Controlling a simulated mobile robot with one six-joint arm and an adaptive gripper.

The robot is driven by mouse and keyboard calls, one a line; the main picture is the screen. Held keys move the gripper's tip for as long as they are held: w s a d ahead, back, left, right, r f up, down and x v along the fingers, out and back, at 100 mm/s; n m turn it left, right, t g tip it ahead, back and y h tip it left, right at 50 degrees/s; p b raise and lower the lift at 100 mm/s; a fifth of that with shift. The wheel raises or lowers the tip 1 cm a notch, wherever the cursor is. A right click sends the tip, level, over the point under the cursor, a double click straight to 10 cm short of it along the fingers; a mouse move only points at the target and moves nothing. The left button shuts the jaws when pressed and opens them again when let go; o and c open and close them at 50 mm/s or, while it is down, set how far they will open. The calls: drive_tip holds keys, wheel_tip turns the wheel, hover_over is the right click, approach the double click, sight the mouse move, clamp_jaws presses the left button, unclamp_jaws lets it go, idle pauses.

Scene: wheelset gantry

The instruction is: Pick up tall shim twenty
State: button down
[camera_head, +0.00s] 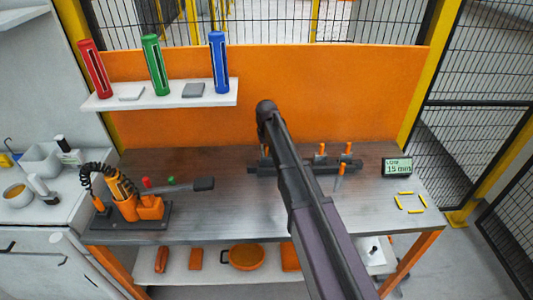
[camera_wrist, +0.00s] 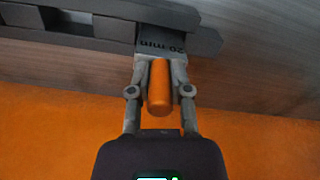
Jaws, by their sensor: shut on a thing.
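The tall shim twenty (camera_wrist: 163,40) is a dark block marked "20 mm" with an orange handle (camera_wrist: 159,88), seen in the wrist view. My gripper (camera_wrist: 160,62) is shut on it, with a finger on each side of the handle. The shim overlaps the dark rack (camera_wrist: 85,28) in this view; I cannot tell whether it still sits in it.
A small display (camera_head: 397,167) reading "15 mm" stands right of the rack, near several yellow pieces (camera_head: 406,193). A tool stand (camera_head: 130,207) is at the bench's left. A white shelf (camera_head: 165,99) holds red, green and blue holders. The bench's front middle (camera_head: 240,220) is clear.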

drive_tip(key=shift+r+p, duration=1.5)
drive_tip(key=shift+r, duration=0.15)
drive_tip(key=s+d+r+p, duration=0.1)
drive_tip(key=s+d, duration=0.2)
drive_tip(key=s, duration=1.3)
drive_tip(key=shift+r, duration=0.2)
drive_tip(key=shift+w, duration=0.1)
